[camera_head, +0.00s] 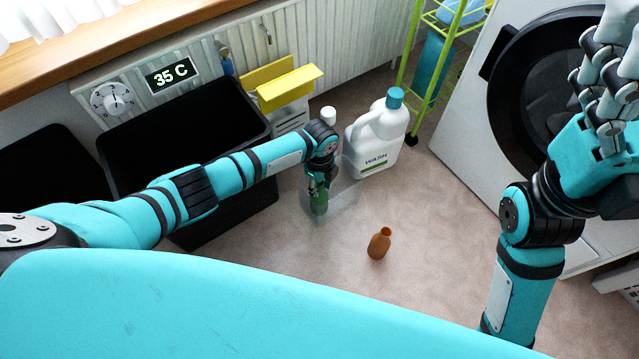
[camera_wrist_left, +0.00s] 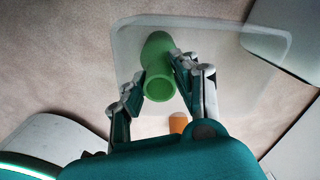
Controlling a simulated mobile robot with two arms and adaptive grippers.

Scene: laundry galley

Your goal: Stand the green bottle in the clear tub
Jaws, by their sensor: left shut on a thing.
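The green bottle (camera_head: 319,201) is held roughly upright by my left gripper (camera_head: 318,181), within the outline of the clear tub (camera_head: 345,207) in the head view. I cannot tell whether the bottle's base touches the tub floor. My right gripper (camera_head: 603,95) is raised at the upper right, apart from these things; its jaw state is unclear.
A brown bottle (camera_head: 380,243) stands on the floor right of the tub. A white WASH jug (camera_head: 376,138) stands close behind the tub. A black bin (camera_head: 185,135) is at left, a washing machine (camera_head: 478,120) at right.

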